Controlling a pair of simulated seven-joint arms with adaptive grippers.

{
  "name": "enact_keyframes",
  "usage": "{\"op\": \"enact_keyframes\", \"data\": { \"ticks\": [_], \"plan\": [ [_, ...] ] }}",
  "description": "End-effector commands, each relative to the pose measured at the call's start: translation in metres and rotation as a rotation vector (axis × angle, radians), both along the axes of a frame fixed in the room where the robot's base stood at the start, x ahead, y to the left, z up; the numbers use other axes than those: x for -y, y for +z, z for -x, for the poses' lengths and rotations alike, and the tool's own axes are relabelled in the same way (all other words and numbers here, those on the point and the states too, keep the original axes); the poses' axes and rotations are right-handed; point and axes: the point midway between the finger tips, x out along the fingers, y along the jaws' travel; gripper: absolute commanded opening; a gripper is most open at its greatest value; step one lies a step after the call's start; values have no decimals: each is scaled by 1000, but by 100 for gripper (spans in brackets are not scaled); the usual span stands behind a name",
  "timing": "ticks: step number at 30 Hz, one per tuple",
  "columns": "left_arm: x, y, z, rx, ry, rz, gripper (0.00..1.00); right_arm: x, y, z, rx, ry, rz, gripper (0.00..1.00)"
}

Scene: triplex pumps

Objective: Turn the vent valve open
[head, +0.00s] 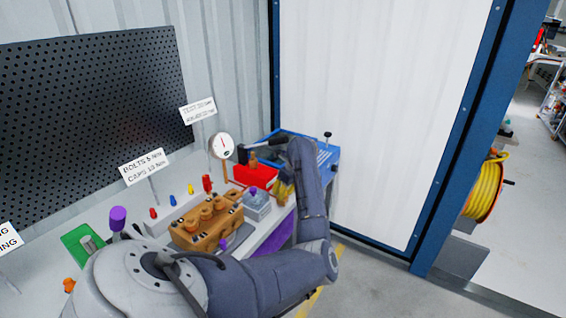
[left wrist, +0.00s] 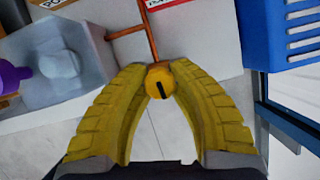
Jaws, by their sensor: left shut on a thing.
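The vent valve's round yellow-orange knob (left wrist: 160,80) with a black mark shows in the left wrist view, at the end of a thin copper pipe (left wrist: 151,38). My left gripper (left wrist: 161,70) has its two yellow ribbed fingers around the knob, one tip on each side, and is shut on it. In the head view, my left gripper (head: 285,191) is at the bench's right edge, beside the clear box with a purple knob (head: 257,203). There the valve knob is hidden behind the fingers and arm. My right gripper is in neither view.
A round dial gauge (head: 221,146), a red box (head: 255,177) and a blue crate (head: 327,156) stand close behind the gripper. A brown pump block (head: 205,222) is to the left. Sign cards and a black pegboard (head: 95,110) are behind. Floor to the right is open.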

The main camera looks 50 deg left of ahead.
Motion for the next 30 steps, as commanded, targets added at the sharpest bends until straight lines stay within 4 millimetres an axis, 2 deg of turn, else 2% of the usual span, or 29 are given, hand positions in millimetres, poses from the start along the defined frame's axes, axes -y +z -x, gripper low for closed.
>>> {"op": "enact_keyframes", "data": {
  "ticks": [30],
  "plan": [
    [-3, 1, 1, -2, 918, -5, 0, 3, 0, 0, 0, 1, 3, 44]
  ]
}}
